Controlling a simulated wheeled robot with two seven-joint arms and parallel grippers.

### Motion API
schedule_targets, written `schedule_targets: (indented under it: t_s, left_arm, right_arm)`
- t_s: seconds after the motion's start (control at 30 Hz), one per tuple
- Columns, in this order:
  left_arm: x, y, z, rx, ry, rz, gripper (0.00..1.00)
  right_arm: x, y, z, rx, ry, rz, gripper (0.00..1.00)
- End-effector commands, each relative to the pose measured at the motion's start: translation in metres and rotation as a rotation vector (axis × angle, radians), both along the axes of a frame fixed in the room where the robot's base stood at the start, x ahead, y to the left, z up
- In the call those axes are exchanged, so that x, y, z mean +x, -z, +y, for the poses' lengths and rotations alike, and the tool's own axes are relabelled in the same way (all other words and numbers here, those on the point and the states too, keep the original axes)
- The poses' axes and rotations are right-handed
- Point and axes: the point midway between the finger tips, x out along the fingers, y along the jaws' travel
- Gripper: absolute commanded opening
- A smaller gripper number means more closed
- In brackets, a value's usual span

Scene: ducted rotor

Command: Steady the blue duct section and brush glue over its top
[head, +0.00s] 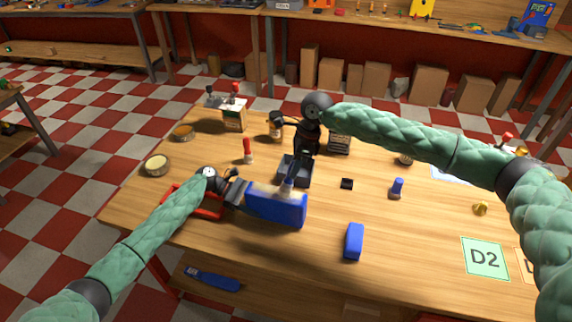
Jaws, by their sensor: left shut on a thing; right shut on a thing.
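The blue duct section (277,210) is a blue block near the middle of the table in the head view. My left gripper (241,195) is at its left end and is shut on it. My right gripper (300,160) points down above the block and is shut on a glue brush (287,187). The brush's pale lower end is at the top of the duct section; whether it touches is too small to tell. The brush's handle is mostly hidden by the gripper.
A dark open tray (305,172) stands just behind the duct section. A red frame (208,211) lies beneath my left arm. Another blue block (354,242) and a blue-topped bottle (397,188) stand to the right. The front right holds a D2 card (485,258).

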Motion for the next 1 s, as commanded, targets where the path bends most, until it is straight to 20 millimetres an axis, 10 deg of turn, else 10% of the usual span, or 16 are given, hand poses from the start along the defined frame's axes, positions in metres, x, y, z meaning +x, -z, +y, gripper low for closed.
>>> schedule_targets:
  t_s: [0.67,1.0]
  left_arm:
    - [0.000,0.000,0.000,0.000,0.000,0.000,0.28]
    - [0.000,0.000,0.000,0.000,0.000,0.000,0.28]
  right_arm:
    - [-0.021,0.000,-0.058,0.000,0.000,-0.001,0.04]
    - [-0.010,0.000,-0.027,0.000,-0.001,0.000,0.04]
